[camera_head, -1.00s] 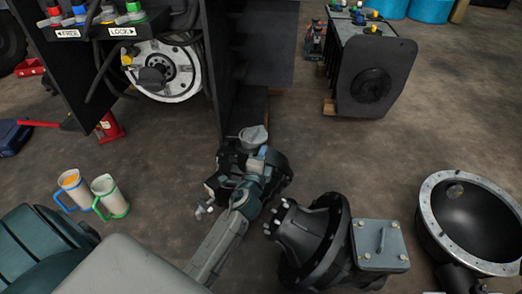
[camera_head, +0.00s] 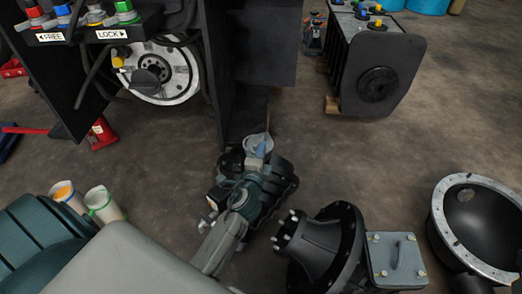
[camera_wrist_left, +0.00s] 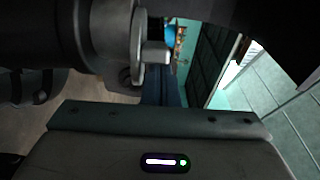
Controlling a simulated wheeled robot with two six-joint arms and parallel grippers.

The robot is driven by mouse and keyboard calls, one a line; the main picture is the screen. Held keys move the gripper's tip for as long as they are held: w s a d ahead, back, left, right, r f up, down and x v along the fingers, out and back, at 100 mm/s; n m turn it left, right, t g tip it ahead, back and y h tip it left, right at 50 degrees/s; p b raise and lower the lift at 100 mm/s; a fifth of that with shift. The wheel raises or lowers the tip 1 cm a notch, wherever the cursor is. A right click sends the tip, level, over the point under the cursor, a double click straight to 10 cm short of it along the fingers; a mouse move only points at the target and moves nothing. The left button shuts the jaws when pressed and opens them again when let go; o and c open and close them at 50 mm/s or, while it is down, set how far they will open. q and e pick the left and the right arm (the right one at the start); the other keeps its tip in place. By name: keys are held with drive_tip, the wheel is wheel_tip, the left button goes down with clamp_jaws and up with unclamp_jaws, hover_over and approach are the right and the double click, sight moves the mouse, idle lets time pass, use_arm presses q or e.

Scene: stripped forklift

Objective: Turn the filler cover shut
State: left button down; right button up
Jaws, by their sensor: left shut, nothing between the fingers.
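A small grey round cover (camera_head: 251,141), which looks like the filler cover, sits at the top of a black machine part (camera_head: 283,178) in the middle of the head view. My left gripper (camera_head: 262,150) is shut and empty, its tip overlapping the cover's near right side; whether they touch I cannot tell. My arm hides part of the black part. In the left wrist view a thin grey disc with a short stub (camera_wrist_left: 138,48) stands edge-on by a dark cylinder, just beyond the gripper's dark edge. My right gripper is not in view.
A black panel with FREE and LOCK labels (camera_head: 80,36) stands at upper left, above a white wheel disc (camera_head: 160,75). A black bell housing (camera_head: 325,245) and an open round housing (camera_head: 480,220) lie at right.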

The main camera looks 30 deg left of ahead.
sight(249, 148)
use_arm(q)
drive_tip(key=a, duration=0.1)
drive_tip(key=a+m+h+p, duration=0.1)
drive_tip(key=a+h, duration=0.1)
drive_tip(key=shift+s+a+m, duration=0.1)
drive_tip(key=shift+s+m, duration=0.2)
drive_tip(key=shift+a, duration=0.3)
